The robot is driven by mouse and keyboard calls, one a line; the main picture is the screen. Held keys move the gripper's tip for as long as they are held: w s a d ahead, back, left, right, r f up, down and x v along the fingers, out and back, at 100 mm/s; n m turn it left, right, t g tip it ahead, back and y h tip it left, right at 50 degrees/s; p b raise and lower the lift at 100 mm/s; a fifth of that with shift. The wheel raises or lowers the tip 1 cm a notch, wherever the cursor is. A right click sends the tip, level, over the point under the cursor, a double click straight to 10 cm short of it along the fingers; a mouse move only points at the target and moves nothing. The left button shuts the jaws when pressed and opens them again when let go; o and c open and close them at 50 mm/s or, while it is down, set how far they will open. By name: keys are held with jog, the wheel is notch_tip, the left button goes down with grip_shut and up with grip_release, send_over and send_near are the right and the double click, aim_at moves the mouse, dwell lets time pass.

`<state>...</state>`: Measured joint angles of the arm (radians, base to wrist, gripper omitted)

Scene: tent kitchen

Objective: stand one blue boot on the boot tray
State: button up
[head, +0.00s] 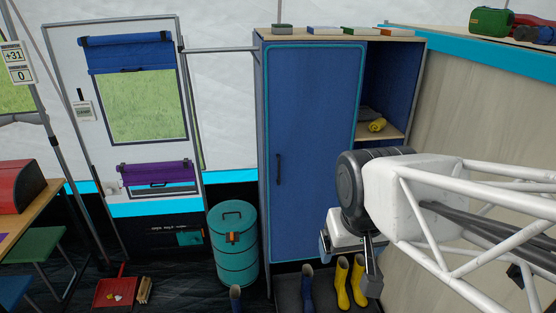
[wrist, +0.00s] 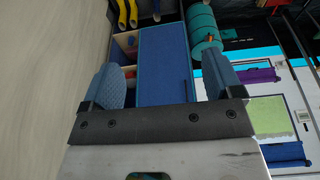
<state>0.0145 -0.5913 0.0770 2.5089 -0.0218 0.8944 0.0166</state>
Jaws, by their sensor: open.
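A blue boot (head: 308,287) stands upright on the dark boot tray (head: 287,291), left of a pair of yellow boots. Another blue boot (head: 235,298) is at the bottom edge of the head view, on the floor left of the tray, partly cut off. My gripper (head: 348,262) is in front of the cabinet and above the boots, partly hidden by my arm. In the wrist view, my gripper (wrist: 163,85) is open, with nothing between its two blue-padded fingers. A blue boot (wrist: 157,9) shows at the top of that view.
Yellow boots (head: 349,281) stand on the tray. A tall blue cabinet (head: 312,150) rises behind, its right side open with shelves. A teal canister (head: 232,245) stands left of it. A red dustpan (head: 115,293) and brush lie farther left. A pale wooden wall (head: 475,120) bounds the right.

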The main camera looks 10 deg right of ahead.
jog(key=s, duration=0.2)
jog(key=shift+s+a, duration=0.2)
jog(key=shift+s, duration=0.1)
